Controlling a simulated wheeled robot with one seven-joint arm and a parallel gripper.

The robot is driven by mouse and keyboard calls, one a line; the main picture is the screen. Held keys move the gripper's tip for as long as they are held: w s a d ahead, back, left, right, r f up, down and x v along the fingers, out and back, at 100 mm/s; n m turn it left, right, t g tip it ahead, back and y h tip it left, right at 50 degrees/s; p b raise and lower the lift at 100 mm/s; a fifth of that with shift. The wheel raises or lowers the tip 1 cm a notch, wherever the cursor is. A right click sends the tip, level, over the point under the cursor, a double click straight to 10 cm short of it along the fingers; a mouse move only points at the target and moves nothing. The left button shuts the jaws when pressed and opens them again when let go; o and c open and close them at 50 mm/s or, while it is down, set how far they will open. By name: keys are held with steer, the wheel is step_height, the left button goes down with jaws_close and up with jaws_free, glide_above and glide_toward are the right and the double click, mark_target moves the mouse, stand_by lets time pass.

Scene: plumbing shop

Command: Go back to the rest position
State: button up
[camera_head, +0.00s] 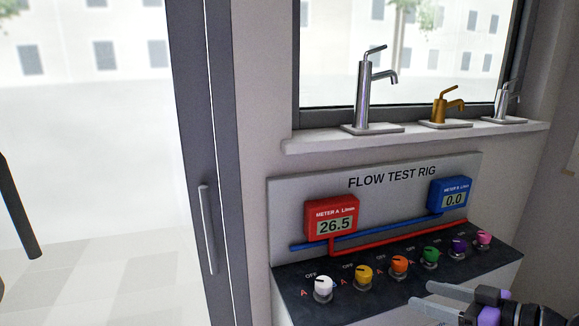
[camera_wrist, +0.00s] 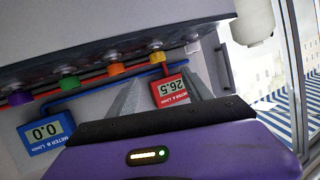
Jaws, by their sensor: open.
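My gripper (camera_head: 420,295) is at the lower right of the head view, its two grey fingers apart and pointing left, with nothing between them. It is in front of the flow test rig (camera_head: 375,190), near the front edge of the dark knob panel (camera_head: 390,285). In the wrist view the fingers (camera_wrist: 162,92) show as two grey wedges, with the red meter A (camera_wrist: 170,90) seen between them. Part of my arm is cut off by the right edge of the head view.
The panel bears a row of coloured knobs, from white (camera_head: 323,289) to pink (camera_head: 484,238). Meter A (camera_head: 331,218) reads 26.5; blue meter B (camera_head: 452,195) reads 0.0. Three taps stand on the window sill (camera_head: 420,134). A door with a handle (camera_head: 207,229) is at left.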

steer(key=s+d+f+m+t+h, duration=0.55)
steer(key=s+f+m+h, duration=0.2)
steer(key=m+h, duration=0.3)
steer(key=s+a+n, duration=0.1)
steer(key=s+a, duration=0.3)
steer(key=s, duration=0.8)
steer(key=s+a+n+g+y, duration=0.1)
steer(key=s+a, duration=0.4)
steer(key=s, duration=0.6)
steer(key=s+a+n, duration=0.1)
steer(key=s+a, duration=0.4)
steer(key=s, duration=0.7)
steer(key=shift+s+a+f, duration=0.15)
steer(key=shift+s, duration=0.15)
